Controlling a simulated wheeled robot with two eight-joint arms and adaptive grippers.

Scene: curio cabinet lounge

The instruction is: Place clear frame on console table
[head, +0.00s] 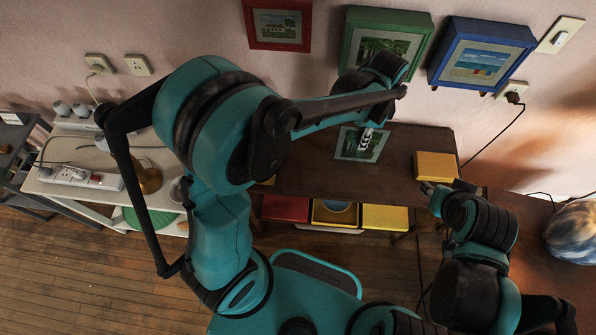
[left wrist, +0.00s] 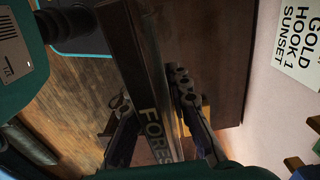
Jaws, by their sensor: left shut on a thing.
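The clear frame (head: 350,149), with a green landscape picture, shows over the dark console table (head: 305,178) in the head view. In the left wrist view the clear frame (left wrist: 150,60) is seen nearly edge-on, with the letters "FORES" on it. My left gripper (left wrist: 149,88) is shut on it, one finger on each side. My left arm hides part of the table. I cannot tell whether the frame's lower edge touches the tabletop. My right gripper (head: 428,187) is at the table's right front, close to a yellow box; its fingers are too small to read.
The yellow box (head: 436,165) stands on the table's right end. Red (head: 278,23), green (head: 388,38) and blue (head: 482,55) frames hang on the wall. Coloured bins (head: 385,217) sit below the tabletop. A white side table (head: 100,190) with a power strip stands left.

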